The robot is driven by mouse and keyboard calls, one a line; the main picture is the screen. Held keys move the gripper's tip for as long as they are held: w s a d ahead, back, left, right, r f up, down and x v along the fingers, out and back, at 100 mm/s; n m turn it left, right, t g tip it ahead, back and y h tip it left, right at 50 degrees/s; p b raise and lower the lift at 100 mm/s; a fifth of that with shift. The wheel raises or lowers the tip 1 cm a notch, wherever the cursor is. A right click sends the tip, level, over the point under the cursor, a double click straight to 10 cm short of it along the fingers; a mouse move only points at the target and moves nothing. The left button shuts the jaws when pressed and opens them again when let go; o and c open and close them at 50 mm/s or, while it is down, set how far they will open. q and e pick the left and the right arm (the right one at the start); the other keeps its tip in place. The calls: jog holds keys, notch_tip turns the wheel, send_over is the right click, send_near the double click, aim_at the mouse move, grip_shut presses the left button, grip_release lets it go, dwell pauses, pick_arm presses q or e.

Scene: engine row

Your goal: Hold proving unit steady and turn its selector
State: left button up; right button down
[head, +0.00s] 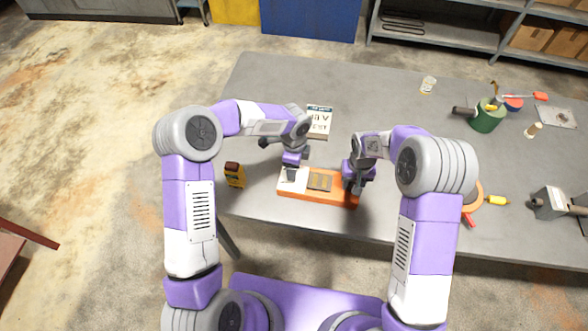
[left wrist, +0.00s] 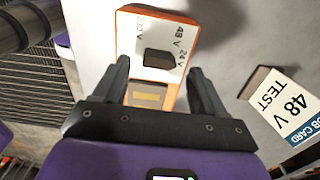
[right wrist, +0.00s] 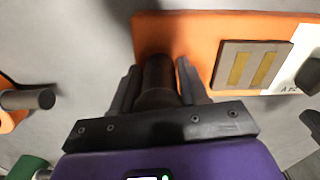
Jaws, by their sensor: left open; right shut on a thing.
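The proving unit (head: 318,198) is an orange box lying on the table, with a white panel and a grey plate with gold bars. Its dark selector knob (left wrist: 158,62) sits on the white panel, with 48 V and 24 V printed beside it and another, partly legible marking on the left. My left gripper (head: 291,176) is over the white panel, open, its fingers on either side of the knob in the left wrist view. I cannot tell whether they touch it. My right gripper (right wrist: 158,72) is shut on a dark round grip (right wrist: 157,90) at the unit's other end.
A job card (left wrist: 290,105) reading 48 V TEST stands behind the unit; it also shows in the head view (head: 319,121). A yellow-and-dark item (head: 234,175) is to the left. A green can (head: 487,117) and tools lie at the right. The back middle table is mostly clear.

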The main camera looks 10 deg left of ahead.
pick_arm(q)
jog(key=shift+f, duration=1.6)
jog(key=c, duration=1.1)
jog(key=shift+o, duration=0.2)
jog(key=n, duration=0.3)
jog(key=shift+n, duration=0.3)
jog(key=shift+a+n, duration=0.1)
jog(key=shift+n, duration=1.9)
